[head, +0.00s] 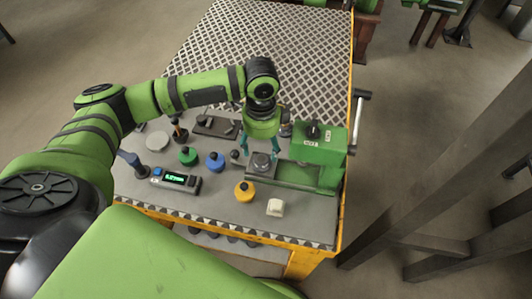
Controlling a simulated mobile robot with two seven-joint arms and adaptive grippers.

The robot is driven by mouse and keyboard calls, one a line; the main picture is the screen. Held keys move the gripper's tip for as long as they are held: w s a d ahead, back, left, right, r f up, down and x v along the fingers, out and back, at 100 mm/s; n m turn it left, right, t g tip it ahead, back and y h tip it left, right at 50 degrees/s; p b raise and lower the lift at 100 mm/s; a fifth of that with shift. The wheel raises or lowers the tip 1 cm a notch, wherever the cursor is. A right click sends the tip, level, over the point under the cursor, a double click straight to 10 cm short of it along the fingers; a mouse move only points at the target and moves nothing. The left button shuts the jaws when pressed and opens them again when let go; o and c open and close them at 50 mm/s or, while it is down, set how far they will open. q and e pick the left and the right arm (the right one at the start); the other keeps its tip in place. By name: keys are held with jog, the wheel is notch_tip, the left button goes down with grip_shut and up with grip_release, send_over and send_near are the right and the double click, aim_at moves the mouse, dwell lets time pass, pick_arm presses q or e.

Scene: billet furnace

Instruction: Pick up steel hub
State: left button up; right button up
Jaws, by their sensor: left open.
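The steel hub (262,161) is a small grey round piece with a raised middle. It appears to sit at the left end of a green fixture on the workbench. My left gripper (260,153) is right above the hub, pointing down. Its two thin teal fingers are apart, one on each side of the hub. I cannot tell whether the fingers touch it. The hub's far side is partly hidden by the gripper. My right gripper is not in view.
A green machine block (318,146) stands just right of the gripper. Green (188,156), blue (215,162) and yellow (245,191) knobbed pieces, a digital gauge (176,179) and a white block (275,207) surround the fixture. The bench's far grating (290,45) is clear.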

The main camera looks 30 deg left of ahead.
aim_at(261, 159)
pick_arm(q)
jog(key=f, duration=0.1)
jog(key=f+p, duration=0.1)
jog(key=f, duration=0.1)
jog(key=shift+s+a, duration=0.15)
jog(key=shift+a, duration=0.05)
jog(key=shift+w+f, duration=0.2)
jog(key=shift+f, duration=1.15)
jog(key=c, duration=0.5)
grip_shut()
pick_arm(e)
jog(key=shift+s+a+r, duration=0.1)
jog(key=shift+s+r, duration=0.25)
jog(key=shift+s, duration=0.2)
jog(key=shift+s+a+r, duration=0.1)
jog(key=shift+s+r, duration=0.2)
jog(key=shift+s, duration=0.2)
